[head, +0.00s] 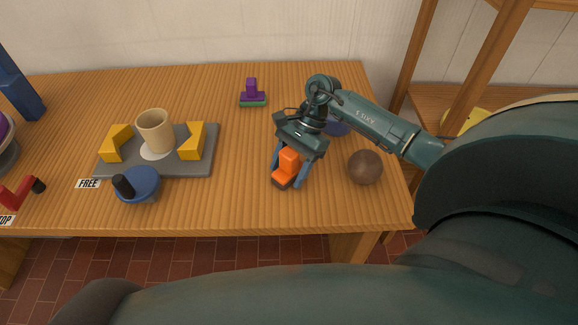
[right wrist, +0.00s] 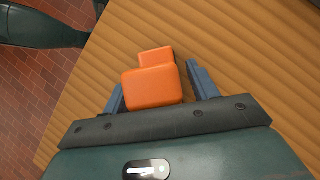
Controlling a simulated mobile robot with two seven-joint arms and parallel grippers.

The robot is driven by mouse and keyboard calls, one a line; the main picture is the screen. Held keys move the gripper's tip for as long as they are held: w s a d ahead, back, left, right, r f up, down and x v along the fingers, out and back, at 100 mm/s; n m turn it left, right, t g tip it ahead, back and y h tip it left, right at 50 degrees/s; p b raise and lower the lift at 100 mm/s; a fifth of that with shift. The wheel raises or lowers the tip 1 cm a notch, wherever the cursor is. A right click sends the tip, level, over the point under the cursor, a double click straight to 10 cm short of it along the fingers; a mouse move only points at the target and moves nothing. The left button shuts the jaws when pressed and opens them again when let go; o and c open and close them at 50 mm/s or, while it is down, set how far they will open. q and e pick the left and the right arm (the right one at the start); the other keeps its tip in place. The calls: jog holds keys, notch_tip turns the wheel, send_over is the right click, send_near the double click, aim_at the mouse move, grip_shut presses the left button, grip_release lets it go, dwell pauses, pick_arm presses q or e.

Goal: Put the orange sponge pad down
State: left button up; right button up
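The orange sponge pad (head: 288,163) is an upright orange block on a dark brown base, near the front right of the wooden table. It also shows in the right wrist view (right wrist: 153,87). My right gripper (head: 291,178) points down over it, with one blue finger on each side. The fingers stand wide, and a gap shows between the orange block and the right-hand finger in the right wrist view (right wrist: 160,92). The base looks to be at the table top; its contact is partly hidden. My left gripper is out of view.
A brown ball (head: 365,167) lies just right of the gripper, and a blue item (head: 338,126) is partly hidden behind it. A purple-and-green block (head: 252,97) stands farther back. A grey tray (head: 203,164) with a beige cup (head: 155,131) is left. Table between is clear.

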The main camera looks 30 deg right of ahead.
jog(key=shift+r+p, duration=0.2)
jog(key=shift+p, duration=0.1)
jog(key=shift+w+d+r, duration=0.1)
jog(key=shift+d+r, duration=0.15)
jog(key=v, duration=1.1)
jog(key=shift+b, duration=0.4)
jog(key=shift+r, duration=0.15)
